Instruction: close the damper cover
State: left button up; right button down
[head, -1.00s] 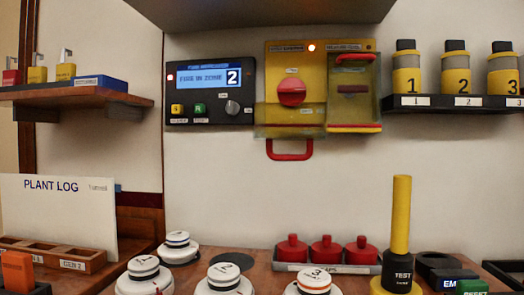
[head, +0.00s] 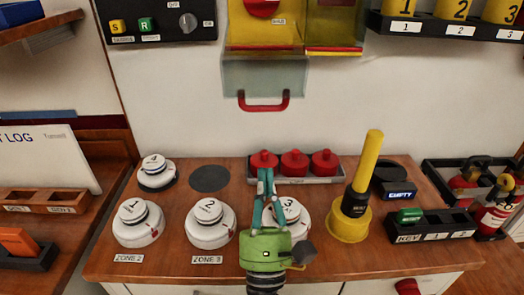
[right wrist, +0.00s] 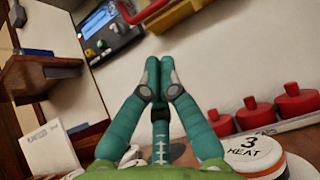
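A clear greenish cover (head: 262,75) with a red handle (head: 263,104) hangs open below the yellow wall panel (head: 262,33) in the head view. A red knob (head: 262,7) shows uncovered above it. Which label names the damper is too small to read. My right gripper (head: 265,172) is below the cover, in front of the counter's red caps, apart from the handle in the picture. Its teal fingers are together and empty; the right wrist view shows the fingertips (right wrist: 152,72) side by side. My left gripper is not in view.
A second cover (head: 335,25) lies to the right on the panel. Round detectors (head: 210,222), a rack of red caps (head: 295,163) and a yellow tester (head: 360,185) stand on the counter below. A shelf (head: 450,27) is at upper right. The wall beside the hanging cover is clear.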

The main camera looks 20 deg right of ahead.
jog(key=p+x, duration=0.3)
jog(key=x, duration=0.5)
jog(key=shift+r, duration=0.4)
jog(key=shift+s, duration=0.1)
